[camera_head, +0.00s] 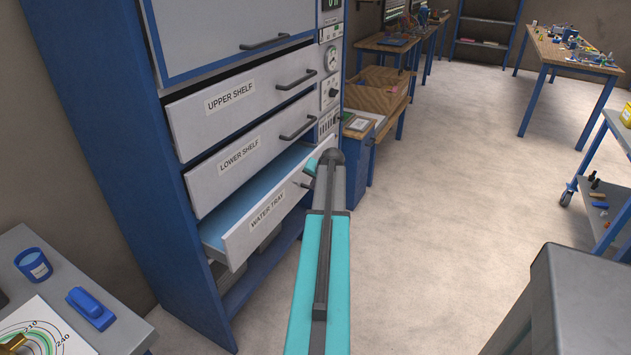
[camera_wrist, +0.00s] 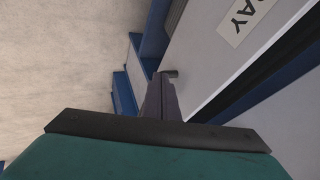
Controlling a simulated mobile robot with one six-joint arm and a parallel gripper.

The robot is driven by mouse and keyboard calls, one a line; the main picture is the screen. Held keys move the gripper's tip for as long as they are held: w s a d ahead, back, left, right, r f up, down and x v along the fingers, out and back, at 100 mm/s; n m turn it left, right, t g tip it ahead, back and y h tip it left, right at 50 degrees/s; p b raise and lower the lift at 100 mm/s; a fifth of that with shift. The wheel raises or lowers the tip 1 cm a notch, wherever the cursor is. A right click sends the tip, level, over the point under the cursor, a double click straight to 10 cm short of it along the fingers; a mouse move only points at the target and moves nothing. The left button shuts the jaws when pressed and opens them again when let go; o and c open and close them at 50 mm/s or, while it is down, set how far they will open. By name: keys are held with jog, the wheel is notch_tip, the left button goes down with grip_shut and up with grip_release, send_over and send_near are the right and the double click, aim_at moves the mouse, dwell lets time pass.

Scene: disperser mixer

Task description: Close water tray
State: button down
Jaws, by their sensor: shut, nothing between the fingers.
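The water tray (camera_head: 268,210) is a light grey drawer front, lowest of the labelled drawers in the blue cabinet. It is pulled partly out, with its light blue inside showing behind the front. In the wrist view its front (camera_wrist: 215,50) fills the upper right, with the end of the label visible. My gripper (camera_wrist: 162,80) is shut and empty. Its dark fingers are at the tray's front, close to a small dark piece that looks like part of the handle (camera_wrist: 172,73); I cannot tell whether they touch. In the head view my arm hides most of the gripper and part of the handle.
The lower shelf drawer (camera_head: 240,160) and upper shelf drawer (camera_head: 243,103) sit above the tray and look shut. A grey table (camera_head: 30,250) with a blue cup stands at the lower left.

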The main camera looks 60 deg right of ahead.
aim_at(303, 184)
jog(key=shift+w+d+f+p, duration=0.25)
jog(key=shift+w+f, duration=0.2)
jog(key=shift+w, duration=0.5)
jog(key=shift+w+d+f+p, duration=0.2)
jog(key=shift+w+f+p, duration=0.2)
jog(key=shift+w, duration=0.5)
jog(key=shift+w+d+f+p, duration=0.25)
jog(key=shift+w+f, duration=0.25)
jog(key=shift+w, duration=0.45)
jog(key=shift+a, duration=0.1)
